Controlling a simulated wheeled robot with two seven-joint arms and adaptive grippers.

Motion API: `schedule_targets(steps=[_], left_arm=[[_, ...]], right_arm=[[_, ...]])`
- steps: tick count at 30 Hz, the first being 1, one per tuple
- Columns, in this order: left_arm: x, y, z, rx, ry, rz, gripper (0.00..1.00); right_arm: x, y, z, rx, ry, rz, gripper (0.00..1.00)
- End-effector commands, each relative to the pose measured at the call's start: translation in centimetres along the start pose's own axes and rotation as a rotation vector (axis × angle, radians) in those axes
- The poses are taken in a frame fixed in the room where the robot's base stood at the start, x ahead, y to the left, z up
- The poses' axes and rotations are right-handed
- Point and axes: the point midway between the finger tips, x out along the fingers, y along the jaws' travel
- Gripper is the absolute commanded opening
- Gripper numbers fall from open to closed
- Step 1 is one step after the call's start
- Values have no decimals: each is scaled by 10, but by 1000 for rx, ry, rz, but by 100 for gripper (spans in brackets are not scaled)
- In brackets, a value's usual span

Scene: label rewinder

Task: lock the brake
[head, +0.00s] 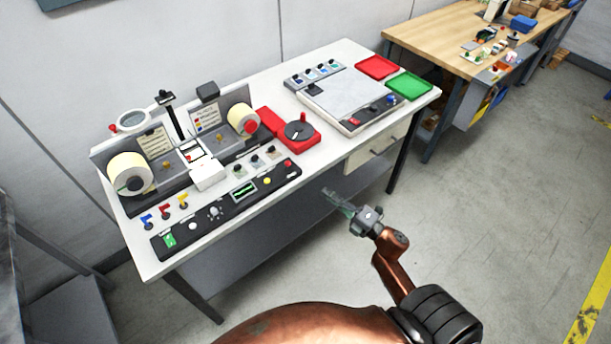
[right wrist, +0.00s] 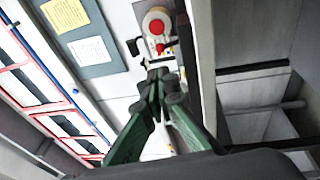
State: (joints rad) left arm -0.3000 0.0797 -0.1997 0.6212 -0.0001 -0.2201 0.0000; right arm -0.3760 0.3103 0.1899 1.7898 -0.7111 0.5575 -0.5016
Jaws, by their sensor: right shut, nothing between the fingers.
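The label rewinder (head: 205,160) stands on the left half of a white table, with a label roll (head: 130,172) at its left and another roll with a red hub (head: 243,121) at its right. Three small levers stand at its front left: blue (head: 147,220), red (head: 165,212) and yellow (head: 183,202). A red unit with a black dial (head: 299,131) sits right of it. I cannot tell which control is the brake. My right gripper (head: 328,192) is shut and empty, in front of the table's front edge, apart from everything. Its closed fingers (right wrist: 158,76) show in the right wrist view. My left gripper is out of view.
A black control panel (head: 228,211) with buttons lies along the front edge. A grey-topped device (head: 350,97), a red tray (head: 377,67) and a green tray (head: 409,85) fill the table's right end. A wooden bench (head: 432,34) stands behind right. The floor at right is clear.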

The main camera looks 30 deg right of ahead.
Motion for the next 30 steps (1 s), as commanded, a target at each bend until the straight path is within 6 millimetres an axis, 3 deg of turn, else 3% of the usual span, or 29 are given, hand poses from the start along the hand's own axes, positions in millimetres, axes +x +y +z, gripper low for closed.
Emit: schedule_targets(steps=[5,18,24,30], left_arm=[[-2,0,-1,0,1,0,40],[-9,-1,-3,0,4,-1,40],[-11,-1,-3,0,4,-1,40],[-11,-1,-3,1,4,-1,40]], right_arm=[[22,2,0,0,2,3,0],[109,2,0,2,0,2,0],[132,0,0,2,1,1,0],[138,0,0,2,0,0,0]])
